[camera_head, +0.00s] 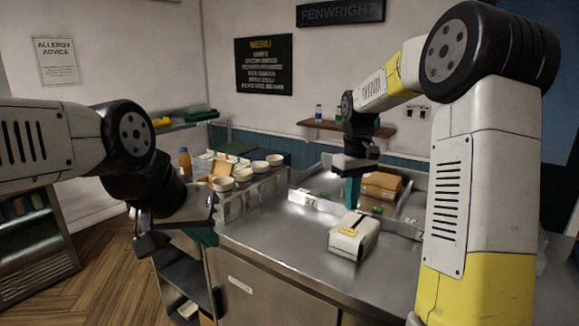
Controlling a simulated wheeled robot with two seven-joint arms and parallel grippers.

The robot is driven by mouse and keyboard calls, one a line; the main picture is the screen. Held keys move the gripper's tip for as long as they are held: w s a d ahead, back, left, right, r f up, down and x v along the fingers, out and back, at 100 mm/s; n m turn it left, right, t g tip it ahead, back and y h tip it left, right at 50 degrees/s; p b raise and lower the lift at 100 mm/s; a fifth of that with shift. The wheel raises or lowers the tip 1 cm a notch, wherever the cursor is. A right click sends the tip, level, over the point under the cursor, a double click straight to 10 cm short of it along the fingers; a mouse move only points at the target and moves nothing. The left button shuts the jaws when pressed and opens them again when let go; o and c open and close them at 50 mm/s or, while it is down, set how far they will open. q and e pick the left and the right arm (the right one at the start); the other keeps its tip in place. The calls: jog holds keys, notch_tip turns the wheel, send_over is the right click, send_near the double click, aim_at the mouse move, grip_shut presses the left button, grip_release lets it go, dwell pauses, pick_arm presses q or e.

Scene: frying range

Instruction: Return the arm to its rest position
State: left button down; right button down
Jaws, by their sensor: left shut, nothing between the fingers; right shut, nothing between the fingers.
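My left arm comes in from the left, and its gripper (205,237) hangs beside the front left edge of the steel counter (270,238). Its teal fingers are partly hidden behind the wrist; it is shut and empty. My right arm rises tall at the right and reaches back over the counter. Its gripper (352,192) points down, shut and empty, with teal fingers at the left of a brown box (382,184). I cannot tell whether the fingers touch anything there.
A white carton with a yellow label (353,236) lies on the counter in front of the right gripper. Several white bowls (222,184) and a bottle (185,163) stand at the back left. A wall shelf (330,126) is behind. The counter's front left is clear.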

jog(key=shift+r, duration=0.6)
jog(key=shift+s, duration=0.1)
jog(key=s+a+r+m+t+y, duration=0.1)
jog(key=s+r+m+t, duration=0.1)
jog(key=s, duration=1)
jog(key=s+a+r+m+t+y, duration=0.1)
jog(key=s+t, duration=0.3)
jog(key=s, duration=0.8)
jog(key=shift+r+m, duration=0.8)
jog(key=shift+a, duration=0.1)
